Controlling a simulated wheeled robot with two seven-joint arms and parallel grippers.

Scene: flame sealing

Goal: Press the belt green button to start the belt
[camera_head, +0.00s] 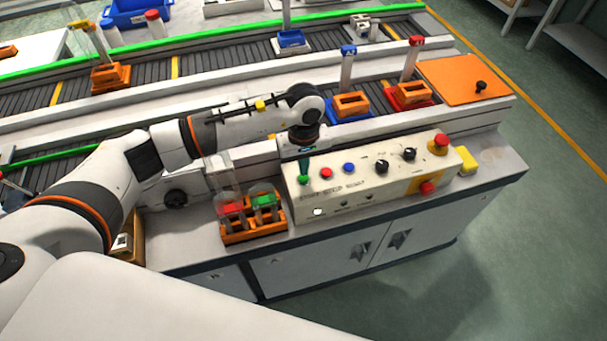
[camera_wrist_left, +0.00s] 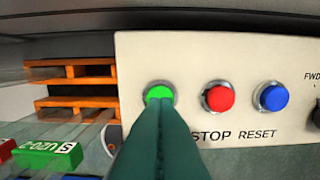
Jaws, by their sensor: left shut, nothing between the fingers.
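The green button (camera_wrist_left: 160,92) is the leftmost on the pale control panel (camera_head: 330,200), beside a red button (camera_wrist_left: 219,97) and a blue button (camera_wrist_left: 273,97). In the head view the green button (camera_head: 303,181) shows just under the tip of my left gripper (camera_head: 304,172). My left gripper is shut, with nothing held, and its dark green fingers point at the button. In the left wrist view the fingertips (camera_wrist_left: 160,106) overlap the button's lower edge. I cannot tell if they touch it. My right gripper is out of view.
Black knobs (camera_head: 382,166) and a red emergency stop (camera_head: 439,144) sit farther right on the panel. An orange rack (camera_head: 255,236) with a red and a green piece stands left of it. The conveyor belt (camera_head: 215,72) with several coloured holders runs behind.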

